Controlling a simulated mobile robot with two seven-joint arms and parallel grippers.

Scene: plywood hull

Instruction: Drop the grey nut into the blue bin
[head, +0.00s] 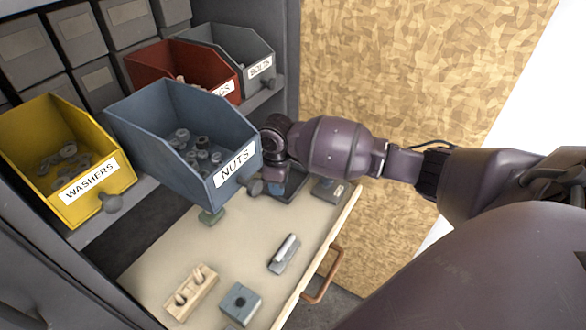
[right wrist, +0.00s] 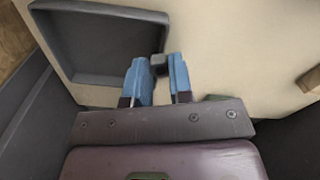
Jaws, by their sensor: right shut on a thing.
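The blue bin (head: 150,140), labelled NUTS, stands with several grey nuts inside, its open top facing up. My right gripper (head: 277,190) is low beside the bin's right front corner, outside it, with its fingers pointing down. In the right wrist view the blue fingers (right wrist: 158,78) are shut on a small dark grey piece, the grey nut (right wrist: 158,62), at their tips. In the head view the nut is hidden. My left gripper is in neither view.
A yellow WASHERS bin (head: 25,128) stands left, red (head: 155,62) and grey BOLTS (head: 225,45) bins behind. Below is a pale drawer or worktop (head: 225,255) with a wooden block (head: 191,291), grey blocks and an orange handle (head: 323,277). A dark tray (right wrist: 90,45) lies near the gripper.

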